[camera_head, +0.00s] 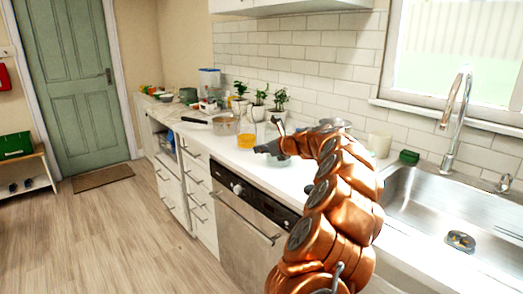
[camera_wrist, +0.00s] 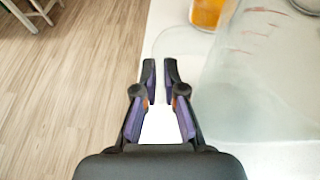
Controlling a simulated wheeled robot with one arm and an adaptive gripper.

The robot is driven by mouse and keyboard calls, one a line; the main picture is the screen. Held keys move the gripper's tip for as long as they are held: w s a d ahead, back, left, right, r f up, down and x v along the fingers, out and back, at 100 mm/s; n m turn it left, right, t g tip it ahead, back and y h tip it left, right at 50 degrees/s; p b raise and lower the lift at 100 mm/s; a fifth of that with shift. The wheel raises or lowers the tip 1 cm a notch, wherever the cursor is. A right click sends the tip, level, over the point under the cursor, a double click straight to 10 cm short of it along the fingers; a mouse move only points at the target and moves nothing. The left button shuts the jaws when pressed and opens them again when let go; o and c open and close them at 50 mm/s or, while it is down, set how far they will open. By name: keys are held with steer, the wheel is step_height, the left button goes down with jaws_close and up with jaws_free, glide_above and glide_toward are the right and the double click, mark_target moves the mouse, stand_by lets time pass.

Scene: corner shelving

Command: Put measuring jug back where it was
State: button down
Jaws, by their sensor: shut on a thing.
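The measuring jug (camera_wrist: 262,85) is clear glass with faint red markings and fills the right of the wrist view. My gripper (camera_wrist: 159,72) is shut on it at its left side, where a faint clear handle edge shows by the fingertips. In the head view my gripper (camera_head: 268,149) is over the counter's front part, left of my copper arm. The jug is hard to make out there. I cannot tell whether its base touches the counter.
A vessel of orange liquid (camera_head: 246,133) stands close behind my gripper; it also shows in the wrist view (camera_wrist: 207,13). A pan (camera_head: 224,125), potted plants (camera_head: 279,100) and a white cup (camera_head: 379,145) stand along the counter (camera_head: 240,160). The sink (camera_head: 440,215) is at right.

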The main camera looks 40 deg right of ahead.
steer(key=c, duration=1.3)
jaws_free()
steer(key=shift+f, duration=0.15)
steer(key=shift+o, duration=0.2)
steer(key=shift+s+r, duration=0.25)
steer(key=v, duration=1.1)
steer(key=shift+s, duration=0.2)
steer(key=shift+r, duration=0.1)
